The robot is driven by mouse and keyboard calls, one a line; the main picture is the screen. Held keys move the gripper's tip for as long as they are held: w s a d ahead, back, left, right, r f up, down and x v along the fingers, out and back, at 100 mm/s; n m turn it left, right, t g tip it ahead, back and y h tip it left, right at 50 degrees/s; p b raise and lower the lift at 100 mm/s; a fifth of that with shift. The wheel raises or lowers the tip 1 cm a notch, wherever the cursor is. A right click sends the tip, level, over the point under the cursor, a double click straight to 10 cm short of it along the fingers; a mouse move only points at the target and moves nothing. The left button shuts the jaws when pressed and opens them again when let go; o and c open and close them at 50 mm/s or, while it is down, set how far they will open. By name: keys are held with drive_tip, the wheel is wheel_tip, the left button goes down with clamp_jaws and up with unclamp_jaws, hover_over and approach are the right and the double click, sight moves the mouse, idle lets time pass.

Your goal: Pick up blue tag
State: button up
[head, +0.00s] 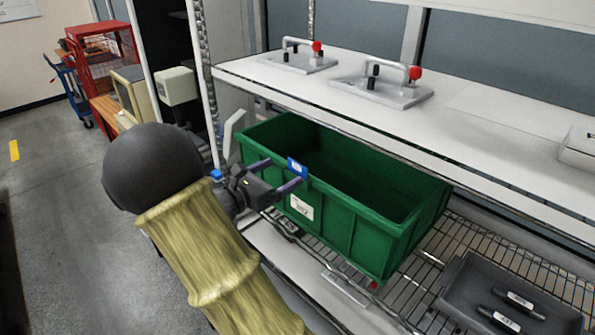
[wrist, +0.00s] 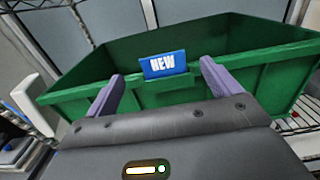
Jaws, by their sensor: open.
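The blue tag (wrist: 163,65) with white "NEW" lettering sits at the front rim of a green bin (wrist: 232,92). In the head view the tag (head: 297,167) shows at the left part of the front rim of the green bin (head: 345,225). My gripper (wrist: 158,82) is open, its two purple fingers on either side of the tag and a little lower in the wrist view. In the head view my gripper (head: 277,175) points at the tag from the left. I cannot tell whether the fingers touch it.
The bin stands on a wire shelf (head: 455,262) below a white shelf (head: 450,110) carrying two metal fixtures with red knobs (head: 415,72). A dark tray (head: 500,300) with labelled parts lies at lower right. Open floor (head: 60,200) is at left.

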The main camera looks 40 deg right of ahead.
sight(297, 165)
drive_tip(key=d+p, duration=0.3)
drive_tip(key=d, duration=0.1)
drive_tip(key=shift+d, duration=0.6)
drive_tip(key=shift+f, duration=0.1)
drive_tip(key=shift+a, duration=0.1)
drive_tip(key=c, duration=1.1)
